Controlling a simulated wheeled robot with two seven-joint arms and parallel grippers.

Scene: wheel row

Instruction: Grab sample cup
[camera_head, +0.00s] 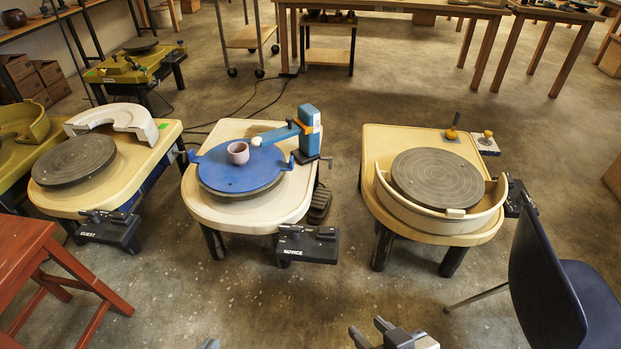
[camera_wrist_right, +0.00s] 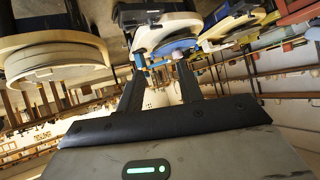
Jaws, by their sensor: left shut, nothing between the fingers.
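The sample cup (camera_head: 238,153) is a small mauve cup standing upright on the blue disc (camera_head: 222,176) of the middle pottery wheel. My right gripper (camera_head: 370,331) is low in the head view, well in front of the wheels and apart from the cup. Its two fingers also show in the right wrist view (camera_wrist_right: 158,82), spread apart with nothing held between them. My left gripper (camera_head: 208,344) barely shows at the bottom edge of the head view; it is shut and empty, far from the cup.
A blue post with an arm (camera_head: 308,130) stands beside the disc, its arm reaching near the cup. Other wheels stand left (camera_head: 73,160) and right (camera_head: 438,178). A dark chair (camera_head: 545,285) is at right, a red stool (camera_head: 45,275) at left. Floor in front is clear.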

